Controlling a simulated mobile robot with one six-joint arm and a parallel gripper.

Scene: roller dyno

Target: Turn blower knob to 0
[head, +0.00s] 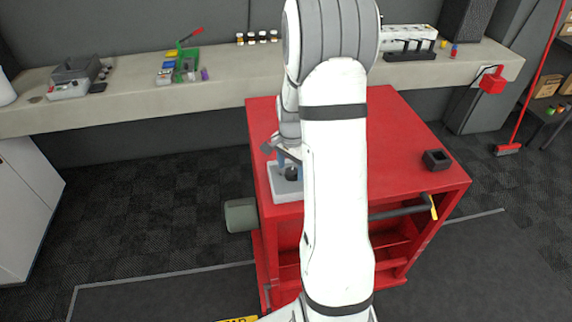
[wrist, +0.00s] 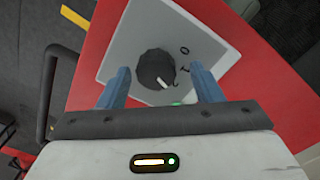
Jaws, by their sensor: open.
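The blower knob (wrist: 155,68) is a round dark knob with a white pointer line, on a light grey panel (wrist: 130,30) in the wrist view. Its pointer faces the lower right in that view. Small dark markings, one like a 0, lie to the right of the knob. My gripper (wrist: 160,85) is open, its two blue fingers on either side of the knob with gaps to it. In the head view the knob (head: 291,174) and its grey box (head: 287,195) sit on the red cart, and my arm hides part of them.
The red cart (head: 400,130) carries a small black square holder (head: 437,159) at right and a dark handle (head: 400,211) in front. A grey bench (head: 140,106) with devices runs along the back wall. A red broom (head: 508,149) stands at far right. Dark floor lies left of the cart.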

